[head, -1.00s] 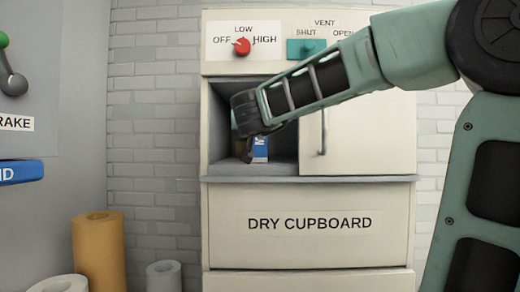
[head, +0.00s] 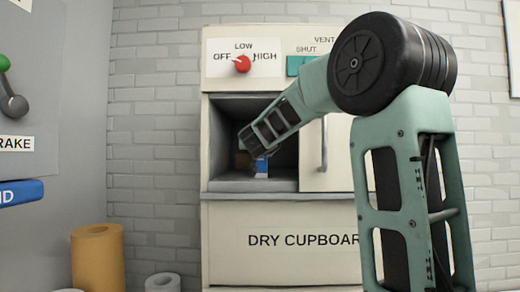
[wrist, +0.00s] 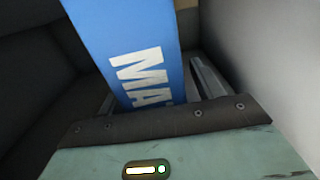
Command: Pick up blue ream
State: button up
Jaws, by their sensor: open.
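The blue ream (head: 261,168) stands inside the open left bay of the dry cupboard (head: 222,214). In the wrist view the ream (wrist: 130,45) is close in front of my gripper (wrist: 157,90), its white letters "MA" showing. One grey finger shows at the ream's right side, with a visible gap. Only a little of the other finger shows at its lower left. My gripper (head: 258,150) is open and reaches into the bay from the upper right in the head view. The ream's lower end is hidden by the gripper body in the wrist view.
The bay's walls are close around my gripper. A cupboard door with a handle (head: 323,145) covers the right side. An orange roll (head: 98,258) and a pale roll (head: 162,283) stand at lower left.

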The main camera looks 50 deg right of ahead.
grip_shut()
jog(key=shift+r, duration=0.15)
jog(key=shift+d+r, duration=0.1)
